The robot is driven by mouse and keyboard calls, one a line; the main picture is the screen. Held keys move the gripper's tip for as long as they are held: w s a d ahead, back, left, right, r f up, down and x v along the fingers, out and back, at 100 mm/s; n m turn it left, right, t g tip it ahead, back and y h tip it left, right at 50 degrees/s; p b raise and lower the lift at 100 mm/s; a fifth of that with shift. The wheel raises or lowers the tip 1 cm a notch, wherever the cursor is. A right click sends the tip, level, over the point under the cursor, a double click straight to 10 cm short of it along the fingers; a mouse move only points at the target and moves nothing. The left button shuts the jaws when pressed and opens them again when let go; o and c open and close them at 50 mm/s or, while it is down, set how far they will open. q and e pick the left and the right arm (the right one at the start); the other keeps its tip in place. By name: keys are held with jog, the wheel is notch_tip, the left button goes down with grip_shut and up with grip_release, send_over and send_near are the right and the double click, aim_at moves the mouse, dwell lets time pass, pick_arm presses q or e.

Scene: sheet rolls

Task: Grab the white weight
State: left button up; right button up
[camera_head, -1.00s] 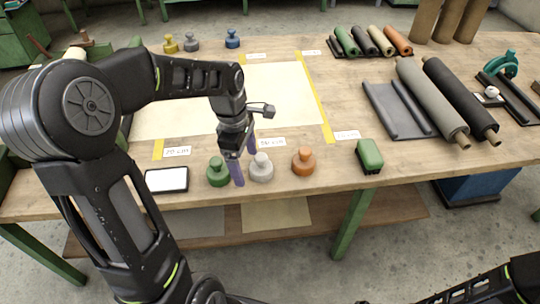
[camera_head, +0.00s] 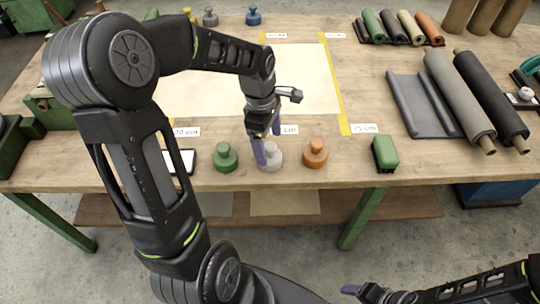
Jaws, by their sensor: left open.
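The white weight (camera_head: 269,156) is a pale knobbed piece near the front edge of the workbench. It stands between a green weight (camera_head: 225,157) and an orange weight (camera_head: 315,154). My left gripper (camera_head: 267,145) is open, with its purple fingers pointing down at the white weight. One finger overlaps the left side of the weight; the other is behind, so I cannot tell contact. My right gripper (camera_head: 372,293) shows only partly at the bottom edge, and its opening cannot be made out.
A paper sheet (camera_head: 305,80) with yellow tape strips lies behind. A green box-shaped object (camera_head: 385,153) stands right of the orange weight. A dark phone-like device (camera_head: 183,161) lies left, partly behind my arm. Grey (camera_head: 459,97) and black (camera_head: 490,98) rolls lie at right.

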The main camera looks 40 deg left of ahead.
aim_at(271, 155)
pick_arm(q)
jog(key=f, duration=0.3)
jog(key=f+p, duration=0.1)
jog(key=f, duration=0.1)
jog(key=shift+d, duration=0.4)
jog(key=shift+c, duration=0.3)
grip_shut()
dwell(0.9)
jog(key=shift+w, duration=0.1)
